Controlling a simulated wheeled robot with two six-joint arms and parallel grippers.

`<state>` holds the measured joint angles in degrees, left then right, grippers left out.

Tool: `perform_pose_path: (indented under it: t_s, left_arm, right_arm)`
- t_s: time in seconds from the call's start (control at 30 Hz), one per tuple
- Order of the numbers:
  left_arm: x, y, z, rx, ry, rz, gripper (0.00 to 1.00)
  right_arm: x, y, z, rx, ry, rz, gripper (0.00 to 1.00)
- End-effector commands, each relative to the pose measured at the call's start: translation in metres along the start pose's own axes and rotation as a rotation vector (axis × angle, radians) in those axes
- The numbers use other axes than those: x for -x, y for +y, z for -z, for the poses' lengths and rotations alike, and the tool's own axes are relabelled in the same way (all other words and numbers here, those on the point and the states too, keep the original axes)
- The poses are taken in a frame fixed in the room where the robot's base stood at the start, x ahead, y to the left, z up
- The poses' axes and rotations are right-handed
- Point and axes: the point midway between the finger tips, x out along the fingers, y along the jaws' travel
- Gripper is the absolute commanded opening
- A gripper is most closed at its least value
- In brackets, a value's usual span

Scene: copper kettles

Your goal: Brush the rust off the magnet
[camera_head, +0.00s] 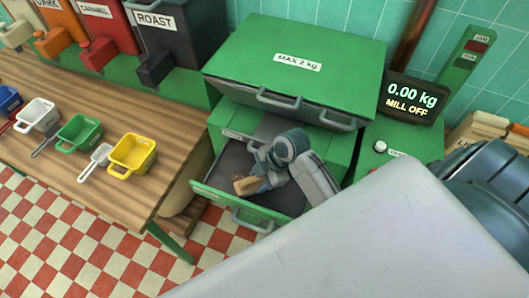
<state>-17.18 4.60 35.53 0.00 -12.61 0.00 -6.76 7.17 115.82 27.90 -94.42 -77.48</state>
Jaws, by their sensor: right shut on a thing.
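My right gripper (262,181) reaches down into the open drawer (231,154) of the green machine. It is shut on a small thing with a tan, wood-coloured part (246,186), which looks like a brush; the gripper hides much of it. The tan part is low over the dark drawer floor; I cannot tell whether it touches. A few small brownish specks show beside it. I cannot make out the magnet clearly; it may be hidden by the gripper or inside the machine. My left gripper is not in view.
The machine's green top (297,62), labelled "MAX 2 kg", overhangs the drawer. A display (412,98) reads "0.00 kg MILL OFF". On the wooden counter (95,100) at left stand white, green and yellow scoops (132,153). Labelled bins (167,40) line the back.

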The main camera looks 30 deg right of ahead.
Motion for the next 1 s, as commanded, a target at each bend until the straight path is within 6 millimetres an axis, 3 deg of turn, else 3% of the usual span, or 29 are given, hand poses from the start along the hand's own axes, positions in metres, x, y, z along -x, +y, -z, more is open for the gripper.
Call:
perform_pose_path:
  t_s: [0.2, 1.0]
  left_arm:
    - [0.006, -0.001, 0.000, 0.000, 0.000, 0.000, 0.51]
    - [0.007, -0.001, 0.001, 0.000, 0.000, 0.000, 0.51]
  right_arm:
    - [-0.005, 0.014, 0.014, -0.001, 0.002, -0.001, 0.07]
    - [-0.025, 0.043, 0.037, 0.000, 0.001, 0.001, 0.07]
